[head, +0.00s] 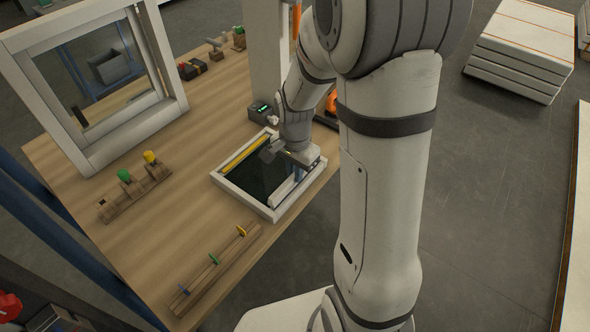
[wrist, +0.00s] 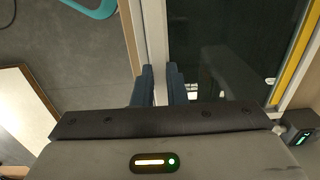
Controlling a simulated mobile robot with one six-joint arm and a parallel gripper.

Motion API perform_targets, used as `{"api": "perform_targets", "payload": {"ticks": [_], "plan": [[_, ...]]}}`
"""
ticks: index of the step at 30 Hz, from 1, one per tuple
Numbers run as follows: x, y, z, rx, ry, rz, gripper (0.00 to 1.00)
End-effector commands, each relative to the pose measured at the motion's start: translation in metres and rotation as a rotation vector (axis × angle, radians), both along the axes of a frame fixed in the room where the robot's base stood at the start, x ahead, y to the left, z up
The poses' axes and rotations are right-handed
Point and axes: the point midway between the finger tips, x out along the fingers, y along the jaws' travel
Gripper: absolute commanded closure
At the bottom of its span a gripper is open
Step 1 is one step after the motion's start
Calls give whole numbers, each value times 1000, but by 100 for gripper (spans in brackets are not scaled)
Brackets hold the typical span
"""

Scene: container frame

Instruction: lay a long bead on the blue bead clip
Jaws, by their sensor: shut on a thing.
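My gripper (head: 296,162) is over the right side of the white frame (head: 229,187), which lies flat on the bench with dark glass inside it. In the wrist view its two dark fingers (wrist: 160,85) are closed on a long white bead (wrist: 157,40). The bead runs along the frame's side; I cannot tell whether it still touches the frame. In the head view part of the bead shows below the gripper (head: 284,190). The blue bead clip (head: 183,290) is at the near end of a wooden rack (head: 198,286) at the bench's front and looks empty.
The rack also carries a green clip (head: 213,258) and a yellow clip (head: 241,232). A yellow strip (head: 247,153) lies along the frame's far-left side. A wooden block with green and yellow tops (head: 132,186) and an upright window frame (head: 85,168) stand left. Bare bench separates frame and rack.

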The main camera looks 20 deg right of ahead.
Motion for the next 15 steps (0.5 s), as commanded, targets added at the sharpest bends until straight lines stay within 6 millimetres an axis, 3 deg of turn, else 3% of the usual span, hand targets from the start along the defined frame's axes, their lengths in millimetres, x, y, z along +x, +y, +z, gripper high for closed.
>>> {"api": "perform_targets", "payload": {"ticks": [9, 10, 15], "plan": [[0, 0, -6, 0, 0, -1, 100], [0, 0, -5, 0, 0, -1, 87], [0, 0, -5, 0, 0, -1, 73]]}}
